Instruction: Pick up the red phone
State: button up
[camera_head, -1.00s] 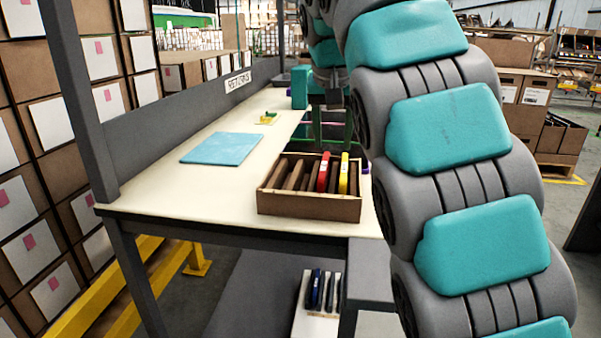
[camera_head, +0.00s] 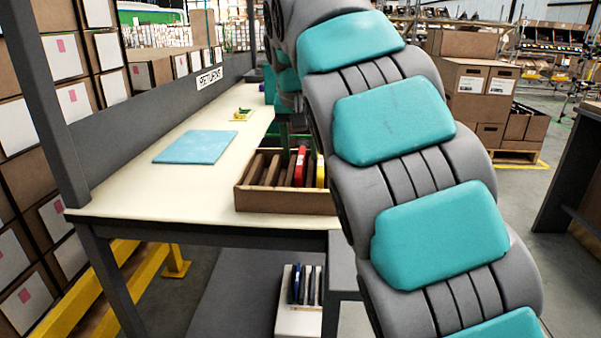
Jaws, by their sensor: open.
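The red phone (camera_head: 300,167) stands upright on edge in a slot of a brown wooden divided box (camera_head: 285,201) on the cream table. A yellow phone (camera_head: 320,171) stands just to its right, partly covered by my arm. My gripper (camera_head: 287,122) shows only in small part behind the red phone, at the left edge of my arm. It is open and apart from the red phone. My arm hides most of it, and its fingertips are not clear.
A light blue mat (camera_head: 195,147) lies on the table (camera_head: 130,190), with a small green and yellow item (camera_head: 241,115) behind it. A white holder (camera_head: 298,322) with dark upright items is below the table. A grey rail with a sign (camera_head: 209,79) borders the left side.

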jog(key=shift+x, duration=1.05)
grip_shut()
